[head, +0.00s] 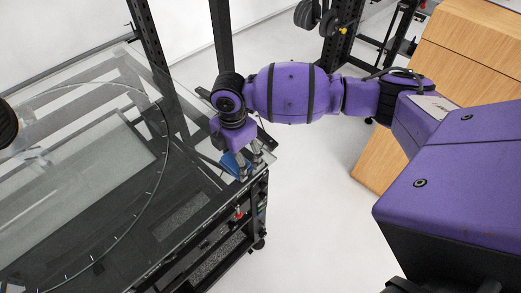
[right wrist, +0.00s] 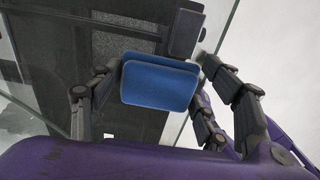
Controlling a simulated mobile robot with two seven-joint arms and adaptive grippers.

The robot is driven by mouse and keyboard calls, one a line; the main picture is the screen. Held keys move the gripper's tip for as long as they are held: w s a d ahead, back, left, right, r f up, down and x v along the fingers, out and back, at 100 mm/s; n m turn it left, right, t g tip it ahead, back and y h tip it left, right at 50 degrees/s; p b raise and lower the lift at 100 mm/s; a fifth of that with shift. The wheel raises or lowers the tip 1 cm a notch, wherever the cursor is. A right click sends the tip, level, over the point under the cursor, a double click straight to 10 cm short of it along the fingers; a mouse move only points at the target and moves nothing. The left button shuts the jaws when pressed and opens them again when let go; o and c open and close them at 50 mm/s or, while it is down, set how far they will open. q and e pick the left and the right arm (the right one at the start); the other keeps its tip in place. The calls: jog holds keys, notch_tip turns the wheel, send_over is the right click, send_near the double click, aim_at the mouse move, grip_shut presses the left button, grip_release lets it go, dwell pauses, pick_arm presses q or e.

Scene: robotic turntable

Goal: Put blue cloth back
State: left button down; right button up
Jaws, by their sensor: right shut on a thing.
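The blue cloth (head: 232,164) looks like a folded, rounded block at the near right corner of the glass-topped table. My right gripper (head: 245,164) points down at that corner and is shut on the cloth. In the right wrist view the cloth (right wrist: 158,86) sits between the fingers of my right gripper (right wrist: 160,90), which are spread to its width. Whether the cloth touches the table is hard to tell. My left gripper cannot be made out in the head view.
A glass-topped table (head: 85,68) with a round turntable ring (head: 165,130) fills the left. Black posts (head: 150,45) rise behind it. A wooden cabinet (head: 460,50) and a weight rack (head: 335,40) stand at the back right. The floor (head: 310,200) right of the table is clear.

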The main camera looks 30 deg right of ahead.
pick_arm(q)
jog(key=shift+s+a, duration=0.2)
jog(key=shift+s, duration=0.05)
pick_arm(e)
jog(key=shift+w, duration=0.1)
jog(key=o, duration=1.2)
jog(key=shift+f, duration=0.1)
pick_arm(q)
jog(key=shift+s, duration=0.15)
pick_arm(e)
jog(key=shift+o, duration=0.2)
pick_arm(q)
jog(key=shift+d, duration=0.1)
pick_arm(e)
notch_tip(320, 180, up, 6)
jog(key=shift+w+r, duration=0.1)
jog(key=shift+r, duration=0.05)
pick_arm(q)
jog(key=shift+r+p, duration=0.2)
jog(key=shift+p, duration=0.1)
pick_arm(e)
notch_tip(320, 180, up, 6)
